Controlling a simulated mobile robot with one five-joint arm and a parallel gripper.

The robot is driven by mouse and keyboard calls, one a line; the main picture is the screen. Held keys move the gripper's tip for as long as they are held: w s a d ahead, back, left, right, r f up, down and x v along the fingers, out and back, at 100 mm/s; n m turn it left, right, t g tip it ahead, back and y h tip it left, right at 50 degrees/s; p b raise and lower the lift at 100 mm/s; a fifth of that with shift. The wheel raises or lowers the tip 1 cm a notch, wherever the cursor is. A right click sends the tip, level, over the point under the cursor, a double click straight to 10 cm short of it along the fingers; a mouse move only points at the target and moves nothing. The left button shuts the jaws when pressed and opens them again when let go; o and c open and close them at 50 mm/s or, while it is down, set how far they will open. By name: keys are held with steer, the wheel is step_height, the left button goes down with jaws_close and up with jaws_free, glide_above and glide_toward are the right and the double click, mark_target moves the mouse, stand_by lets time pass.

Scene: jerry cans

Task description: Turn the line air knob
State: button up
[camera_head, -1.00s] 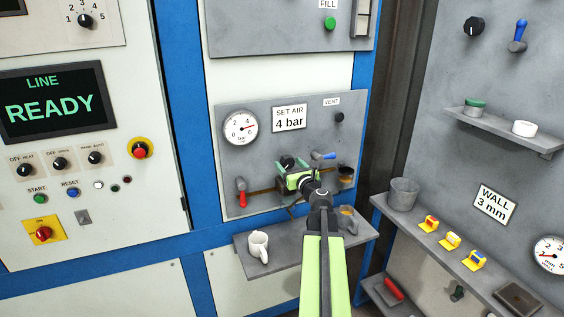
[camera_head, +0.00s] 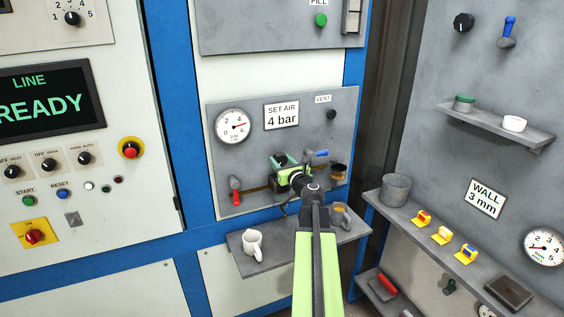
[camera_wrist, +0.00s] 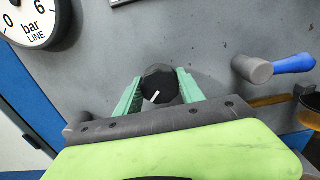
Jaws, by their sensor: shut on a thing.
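The line air knob (camera_wrist: 165,80) is round and black with a white mark, on the grey air panel (camera_wrist: 225,60). In the wrist view its mark points down and slightly left. My gripper (camera_wrist: 159,77) has one green finger on each side of the knob and is shut on it. In the head view my gripper (camera_head: 284,168) is at the panel and mostly hides the knob. The line pressure gauge (camera_head: 233,126) is at the panel's upper left; its needle is too small to read exactly. A sign reading SET AIR 4 bar (camera_head: 281,115) is beside it.
A blue-handled lever (camera_wrist: 280,67) is close to the right of my gripper. A red-handled valve (camera_head: 235,190) is to the left. A small VENT knob (camera_head: 331,114) is at upper right.

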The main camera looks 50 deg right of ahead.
steer(key=n, duration=0.4)
steer(key=shift+n, duration=0.3)
steer(key=n, duration=0.5)
steer(key=shift+f, duration=0.1)
steer(key=n, duration=0.5)
steer(key=shift+a, duration=0.1)
steer(key=n, duration=0.5)
steer(key=shift+s, duration=0.1)
steer(key=n, duration=1.4)
steer(key=shift+n, duration=2.3)
